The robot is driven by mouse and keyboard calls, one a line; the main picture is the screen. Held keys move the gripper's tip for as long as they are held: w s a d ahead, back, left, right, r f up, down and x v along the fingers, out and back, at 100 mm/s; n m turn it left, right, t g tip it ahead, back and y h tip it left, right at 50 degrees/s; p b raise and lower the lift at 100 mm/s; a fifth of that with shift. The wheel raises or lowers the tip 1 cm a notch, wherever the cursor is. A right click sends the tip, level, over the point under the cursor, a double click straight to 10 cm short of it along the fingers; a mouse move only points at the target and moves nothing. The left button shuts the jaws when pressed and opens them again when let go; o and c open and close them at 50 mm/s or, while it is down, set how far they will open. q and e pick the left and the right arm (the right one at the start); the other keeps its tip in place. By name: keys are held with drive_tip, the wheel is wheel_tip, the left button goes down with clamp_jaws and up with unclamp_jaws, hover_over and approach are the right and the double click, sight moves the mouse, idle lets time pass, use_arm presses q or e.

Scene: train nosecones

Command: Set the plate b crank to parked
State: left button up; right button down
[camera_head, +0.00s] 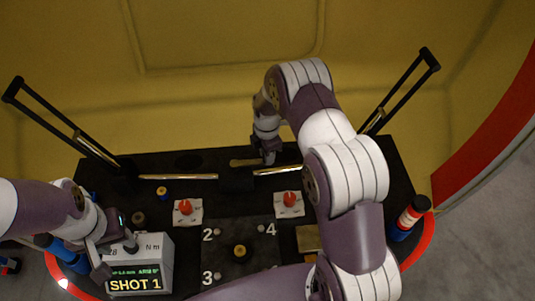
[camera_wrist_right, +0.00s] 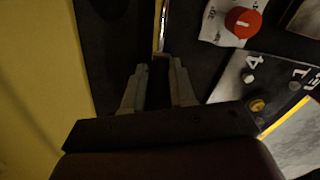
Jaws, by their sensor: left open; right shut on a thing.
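Two red knobs on white dial plates are in the head view, a left one (camera_head: 186,207) and a right one (camera_head: 290,198). The right one also shows in the wrist view (camera_wrist_right: 243,22). No label naming plate b is readable. Brass rods lie behind the knobs, one left (camera_head: 178,177) and one right (camera_head: 278,170). My right gripper (camera_head: 268,160) is at the back of the black table, by the right rod. In the wrist view its fingers (camera_wrist_right: 157,92) are shut on a dark piece in line with a brass rod (camera_wrist_right: 161,25). My left gripper (camera_head: 112,256) is open beside the grey display box.
The grey display box (camera_head: 150,252) reads SHOT 1. A numbered grey plate (camera_head: 240,235) with a brass knob lies mid-table. Black raised bars stand at the left (camera_head: 60,120) and right (camera_head: 400,92). A red-and-blue cylinder (camera_head: 409,215) stands at the right edge.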

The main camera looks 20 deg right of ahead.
drive_tip(key=shift+w+r, duration=0.15)
drive_tip(key=shift+w, duration=0.05)
drive_tip(key=c, duration=1)
unclamp_jaws()
drive_tip(key=shift+c, duration=0.2)
drive_tip(key=shift+o, duration=0.6)
drive_tip(key=shift+a, duration=0.15)
wheel_tip(320, 180, up, 12)
drive_tip(key=shift+r+b, duration=0.25)
drive_tip(key=shift+b, duration=0.1)
